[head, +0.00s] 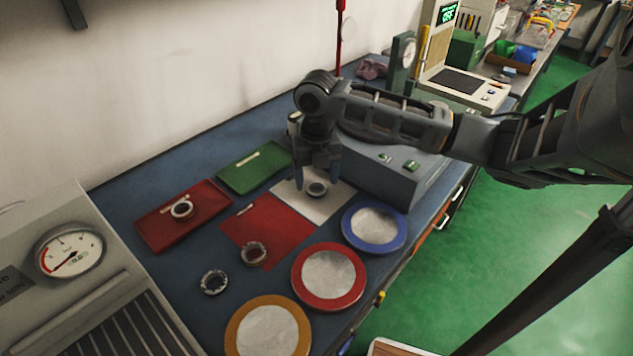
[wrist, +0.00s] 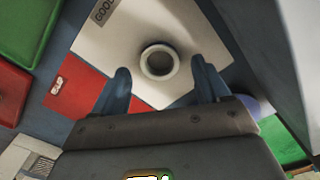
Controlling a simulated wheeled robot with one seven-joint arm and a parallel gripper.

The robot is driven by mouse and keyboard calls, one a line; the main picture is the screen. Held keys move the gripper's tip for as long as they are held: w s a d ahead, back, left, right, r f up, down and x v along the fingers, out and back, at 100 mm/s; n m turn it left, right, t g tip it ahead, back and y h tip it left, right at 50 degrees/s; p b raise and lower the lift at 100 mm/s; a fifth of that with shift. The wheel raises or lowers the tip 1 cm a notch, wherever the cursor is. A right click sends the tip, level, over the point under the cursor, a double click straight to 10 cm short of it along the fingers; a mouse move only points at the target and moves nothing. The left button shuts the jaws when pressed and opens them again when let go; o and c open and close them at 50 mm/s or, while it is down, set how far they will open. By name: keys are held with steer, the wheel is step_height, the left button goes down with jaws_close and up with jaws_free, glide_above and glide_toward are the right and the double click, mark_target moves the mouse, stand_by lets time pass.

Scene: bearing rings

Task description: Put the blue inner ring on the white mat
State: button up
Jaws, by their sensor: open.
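A small ring (head: 317,189) lies flat on the white mat (head: 318,212), near its middle. In the wrist view the ring (wrist: 147,63) looks pale grey around a darker opening, and its blue colour is not clear. The white mat (wrist: 112,42) carries a dark label at its corner. My gripper (head: 317,174) is open over the mat. In the wrist view my gripper (wrist: 160,75) has its blue fingers apart, one on each side of the ring and not touching it as far as I can tell.
A red mat (head: 265,220) adjoins the white mat, with a ring (head: 254,253) at its edge. Another ring (head: 214,282) lies on the bench, and one (head: 181,209) on a red tray (head: 150,232). Blue (head: 347,229), red (head: 297,284) and yellow (head: 233,336) rimmed dishes line the front. A grey box (head: 375,180) stands close right.

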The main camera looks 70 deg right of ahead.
step_height(320, 180, up, 10)
steer(key=shift+b, duration=0.4)
stand_by(0.5)
